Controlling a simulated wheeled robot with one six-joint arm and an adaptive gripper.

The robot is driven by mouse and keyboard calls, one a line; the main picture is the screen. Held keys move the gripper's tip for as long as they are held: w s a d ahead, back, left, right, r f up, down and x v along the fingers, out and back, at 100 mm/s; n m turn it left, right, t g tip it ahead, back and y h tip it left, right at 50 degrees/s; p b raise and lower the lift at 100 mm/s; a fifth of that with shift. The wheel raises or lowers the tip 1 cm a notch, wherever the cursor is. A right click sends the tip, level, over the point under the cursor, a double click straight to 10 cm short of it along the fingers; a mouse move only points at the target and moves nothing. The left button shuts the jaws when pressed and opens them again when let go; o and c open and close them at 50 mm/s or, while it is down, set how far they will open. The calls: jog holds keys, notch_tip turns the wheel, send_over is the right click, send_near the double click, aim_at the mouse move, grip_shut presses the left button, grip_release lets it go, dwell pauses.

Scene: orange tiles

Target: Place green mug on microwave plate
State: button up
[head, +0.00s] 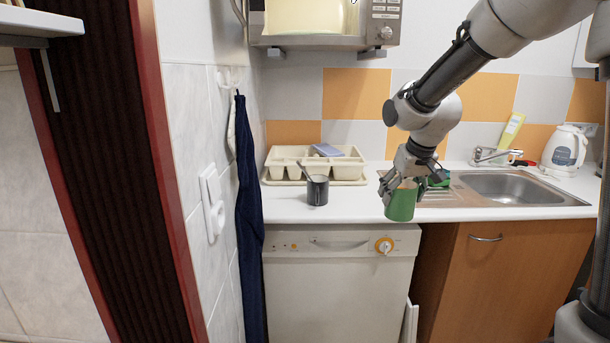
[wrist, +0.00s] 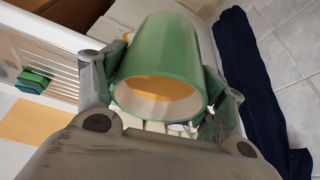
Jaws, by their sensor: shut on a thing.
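The green mug (head: 400,205) is in my gripper (head: 403,183), at the front edge of the counter in the head view. In the wrist view the green mug (wrist: 168,55) fills the middle, with its round opening towards the camera and one finger of my gripper (wrist: 165,90) on each side. My gripper is shut on it. The microwave (head: 325,22) hangs at the top of the head view, cut off by the frame. A lit cream interior shows behind its front. The microwave plate cannot be made out.
A dark mug (head: 317,190) stands on the white counter (head: 345,210), before a cream tray (head: 290,168). Right are a sink (head: 510,186), tap (head: 490,155) and white kettle (head: 565,148). A dark blue cloth (head: 248,220) hangs on the left wall.

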jog(key=d+f, duration=0.1)
jog(key=w+f+m, duration=0.1)
jog(key=f, duration=0.1)
jog(key=d+f+m+h, duration=0.1)
jog(key=shift+w+d+f, duration=0.2)
jog(key=shift+d+f, duration=0.1)
notch_tip(320, 180, down, 11)
jog(key=w+d, duration=0.1)
jog(key=d, duration=0.1)
jog(key=shift+f, duration=0.2)
jog(key=shift+d, duration=0.15)
